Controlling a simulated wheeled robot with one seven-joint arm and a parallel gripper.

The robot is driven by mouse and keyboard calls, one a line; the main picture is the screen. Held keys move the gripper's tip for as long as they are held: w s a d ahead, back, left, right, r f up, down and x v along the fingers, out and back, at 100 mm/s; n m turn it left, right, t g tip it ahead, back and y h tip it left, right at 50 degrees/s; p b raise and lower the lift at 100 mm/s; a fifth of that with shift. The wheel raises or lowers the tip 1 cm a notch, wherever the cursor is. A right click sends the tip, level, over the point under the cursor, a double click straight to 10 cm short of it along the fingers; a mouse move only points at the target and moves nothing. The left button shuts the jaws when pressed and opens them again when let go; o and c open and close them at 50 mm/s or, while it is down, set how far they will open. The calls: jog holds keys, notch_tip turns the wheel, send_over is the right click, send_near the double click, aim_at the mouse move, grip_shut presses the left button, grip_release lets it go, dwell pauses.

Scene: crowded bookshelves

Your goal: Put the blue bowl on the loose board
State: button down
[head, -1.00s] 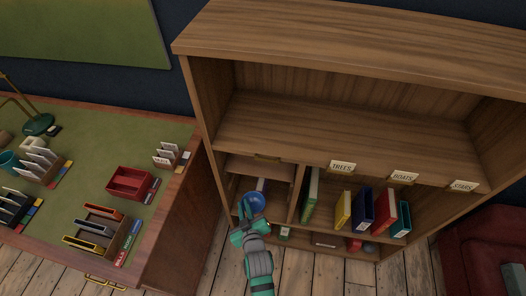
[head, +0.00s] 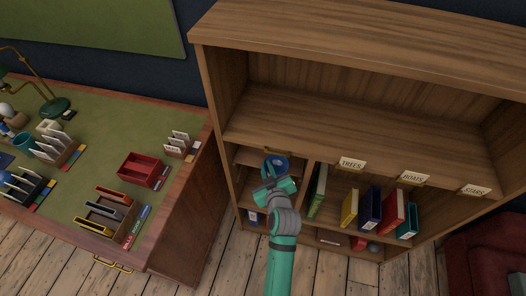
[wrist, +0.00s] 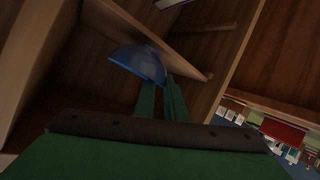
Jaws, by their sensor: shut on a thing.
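The blue bowl (head: 281,160) is in my gripper (head: 272,182), at the front of the left bay of the bookcase. The wrist view also shows the bowl (wrist: 138,63), tilted in the picture, at the tips of the green fingers. The likely loose board (head: 246,157) is the short shelf in that bay. In the wrist view, a board (wrist: 160,36) runs diagonally just behind the bowl. I cannot tell whether the bowl touches it. My gripper and the bowl hide part of the board's front edge in the head view.
Upright dividers close in the left bay. Green, yellow, blue, red and teal books (head: 370,208) stand to the right under labels. The wide upper shelf (head: 350,125) is bare. A desk (head: 190,205) with trays and card holders stands to the left.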

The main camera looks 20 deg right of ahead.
jog(key=w, duration=0.5)
jog(key=shift+d, duration=0.4)
jog(key=w, duration=0.3)
jog(key=shift+w+d, duration=0.25)
jog(key=shift+w, duration=0.15)
jog(key=shift+s+f, duration=0.2)
jog(key=shift+f, duration=0.55)
jog(key=c, duration=2.2)
grip_release()
jog(key=shift+f, duration=0.1)
jog(key=o, duration=0.4)
